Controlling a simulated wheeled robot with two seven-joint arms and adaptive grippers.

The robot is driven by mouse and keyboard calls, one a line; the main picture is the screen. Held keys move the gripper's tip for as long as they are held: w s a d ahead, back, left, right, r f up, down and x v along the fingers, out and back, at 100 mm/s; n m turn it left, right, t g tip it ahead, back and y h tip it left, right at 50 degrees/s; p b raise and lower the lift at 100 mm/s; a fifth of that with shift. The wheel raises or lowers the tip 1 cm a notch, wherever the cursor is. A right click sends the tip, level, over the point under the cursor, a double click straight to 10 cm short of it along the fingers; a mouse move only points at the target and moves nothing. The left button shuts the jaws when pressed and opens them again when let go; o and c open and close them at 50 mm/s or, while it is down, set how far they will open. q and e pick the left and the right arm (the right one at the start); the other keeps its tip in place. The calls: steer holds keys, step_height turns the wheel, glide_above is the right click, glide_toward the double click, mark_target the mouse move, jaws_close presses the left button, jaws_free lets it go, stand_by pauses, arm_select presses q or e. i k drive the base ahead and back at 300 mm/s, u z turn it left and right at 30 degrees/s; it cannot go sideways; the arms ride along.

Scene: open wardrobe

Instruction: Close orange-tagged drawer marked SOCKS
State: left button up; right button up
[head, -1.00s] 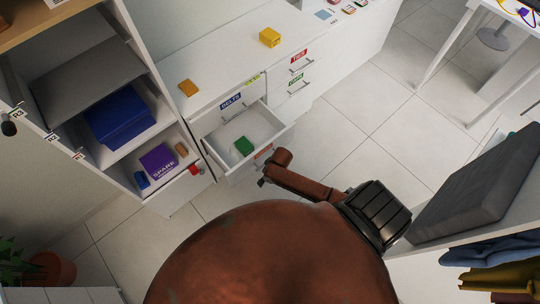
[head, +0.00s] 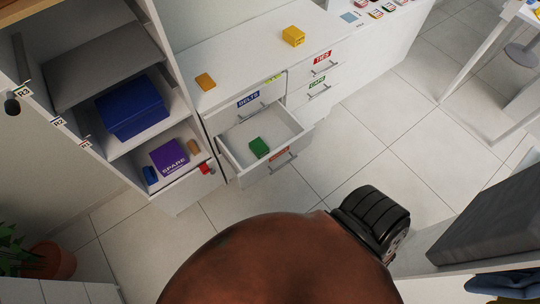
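A white drawer (head: 234,151) stands pulled out below the BELTS drawer (head: 248,100). Its front carries an orange-red tag (head: 279,153), whose text is too small to read, and a grey bar handle (head: 283,163). A small green box (head: 259,147) lies inside. Nothing touches the drawer front. Neither gripper shows; only a brown rounded part and a black ribbed part of my own body fill the lower middle.
Drawers tagged TIES (head: 322,57) and CAPS (head: 317,82) are shut. An open shelf unit at left holds a blue box (head: 133,106) and a purple SPARE box (head: 169,156). A grey slab (head: 490,220) stands at right. The floor before the drawers is clear.

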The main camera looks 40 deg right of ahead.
mark_target(285, 137)
steer(key=u, duration=0.05)
steer(key=i, duration=0.25)
steer(key=z, duration=2.95)
steer(key=k, duration=0.65)
steer(key=u, duration=0.85)
steer(key=i, duration=0.5)
steer(key=u, duration=0.05)
